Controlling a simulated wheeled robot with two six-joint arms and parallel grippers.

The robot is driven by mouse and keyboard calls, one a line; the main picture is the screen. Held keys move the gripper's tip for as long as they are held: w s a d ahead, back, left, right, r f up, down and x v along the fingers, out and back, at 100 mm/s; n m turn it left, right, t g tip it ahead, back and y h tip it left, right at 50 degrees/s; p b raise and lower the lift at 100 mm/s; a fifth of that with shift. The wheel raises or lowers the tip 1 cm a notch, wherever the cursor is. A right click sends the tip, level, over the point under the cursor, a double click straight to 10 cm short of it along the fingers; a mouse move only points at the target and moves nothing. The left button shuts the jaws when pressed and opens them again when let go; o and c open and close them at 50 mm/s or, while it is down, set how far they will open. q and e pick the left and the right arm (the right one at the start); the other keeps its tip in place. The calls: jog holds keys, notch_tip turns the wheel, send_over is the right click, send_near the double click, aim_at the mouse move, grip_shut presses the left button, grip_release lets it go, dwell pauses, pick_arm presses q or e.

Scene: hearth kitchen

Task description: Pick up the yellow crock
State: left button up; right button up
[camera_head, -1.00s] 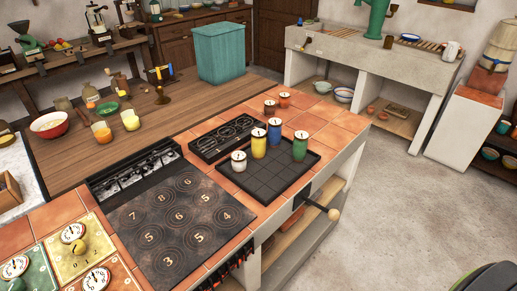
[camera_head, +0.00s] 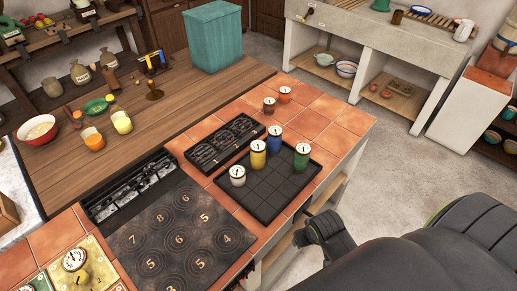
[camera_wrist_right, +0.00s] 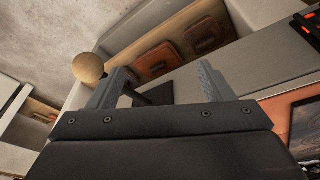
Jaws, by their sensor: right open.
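The yellow crock (camera_head: 258,157), with a pale marked lid, stands upright on a black gridded tray (camera_head: 262,207) on the tiled counter. It stands in a row between a white crock (camera_head: 237,177) and a blue crock (camera_head: 274,140). A green crock (camera_head: 301,158) stands at the tray's right side. My right arm (camera_head: 390,250) reaches in from the lower right in the head view, apart from the crocks. My right gripper (camera_wrist_right: 165,72) is open and empty in the wrist view, beside the counter's front. No crock shows between its fingers. My left gripper is out of view.
A wooden ball knob (camera_wrist_right: 88,67) on the counter's front is close to the right gripper's left finger. Brown (camera_head: 269,105) and orange crocks (camera_head: 285,94) stand behind the tray. A numbered black plate (camera_head: 180,235) lies to its left.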

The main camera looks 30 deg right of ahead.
jog(key=w+a+r+m+p, duration=0.1)
jog(key=w+r+m+p, duration=0.15)
jog(key=w+r, duration=0.8)
notch_tip(320, 180, up, 16)
jog(key=f+m+g+y, duration=0.1)
jog(key=m+g, duration=0.2)
jog(key=m, duration=0.7)
send_over(258, 145)
jog(key=f+b, duration=0.3)
jog(key=b, duration=0.1)
jog(key=f+b, duration=0.4)
jog(key=shift+w+a, duration=0.1)
jog(key=shift+w, duration=0.1)
notch_tip(258, 145, down, 4)
jog(key=shift+r, duration=0.1)
jog(key=shift+s+f, duration=0.1)
jog(key=shift+f, duration=0.65)
notch_tip(258, 145, down, 4)
jog(key=shift+s+f+p, duration=0.1)
jog(key=shift+f+p, duration=0.05)
jog(key=shift+p, duration=0.15)
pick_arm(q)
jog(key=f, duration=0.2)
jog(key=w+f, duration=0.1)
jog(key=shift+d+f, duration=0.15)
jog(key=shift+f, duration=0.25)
